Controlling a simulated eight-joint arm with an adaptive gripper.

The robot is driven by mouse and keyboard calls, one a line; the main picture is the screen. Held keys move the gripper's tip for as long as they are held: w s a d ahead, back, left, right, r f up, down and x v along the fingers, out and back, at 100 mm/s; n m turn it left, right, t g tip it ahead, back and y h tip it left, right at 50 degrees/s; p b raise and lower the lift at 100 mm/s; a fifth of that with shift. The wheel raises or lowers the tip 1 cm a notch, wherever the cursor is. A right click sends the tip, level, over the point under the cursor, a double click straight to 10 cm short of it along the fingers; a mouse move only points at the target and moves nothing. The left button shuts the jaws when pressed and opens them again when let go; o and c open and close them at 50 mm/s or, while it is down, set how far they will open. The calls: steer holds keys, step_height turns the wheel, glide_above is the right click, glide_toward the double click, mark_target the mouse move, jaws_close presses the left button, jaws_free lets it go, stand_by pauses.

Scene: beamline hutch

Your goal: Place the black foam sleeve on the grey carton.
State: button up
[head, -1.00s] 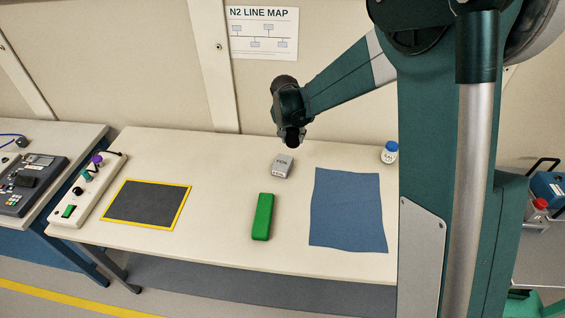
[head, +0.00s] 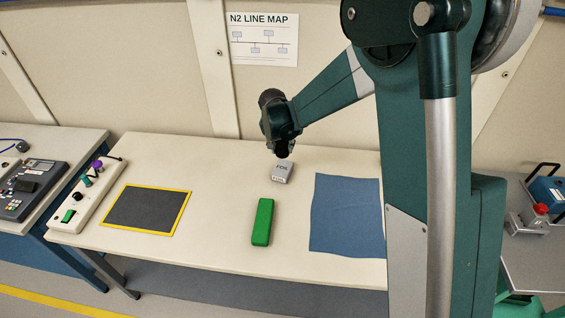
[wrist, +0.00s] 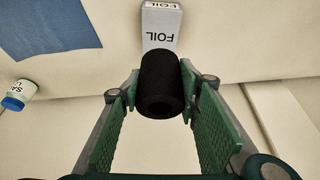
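The black foam sleeve (wrist: 161,84) is a short dark cylinder with a hole in its near end. My gripper (wrist: 160,80) is shut on it, one green ridged finger at each side in the wrist view. In the head view my gripper (head: 284,148) hangs just above and behind the grey carton, with the dark sleeve at its tip. The grey carton (head: 283,173), marked FOIL, stands on the bench. In the wrist view the carton (wrist: 160,36) lies beyond the sleeve, which covers its lower edge. Whether they touch is not clear.
A green block (head: 263,222) lies in front of the carton, and a blue cloth (head: 347,216) lies to its right. A yellow-edged dark mat (head: 147,209) is at left. A blue-capped bottle (wrist: 15,97) shows in the wrist view. Bare bench surrounds the carton.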

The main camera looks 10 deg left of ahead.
mark_target(281, 152)
steer(key=shift+f, duration=1.95)
steer(key=shift+f, duration=1.85)
steer(key=shift+f+b, duration=0.15)
steer(key=shift+b, duration=0.25)
steer(key=o, duration=0.7)
steer(key=shift+c, duration=0.2)
steer(key=shift+r, duration=0.2)
steer(key=shift+p+v, duration=0.6)
steer(key=shift+v, duration=5.35)
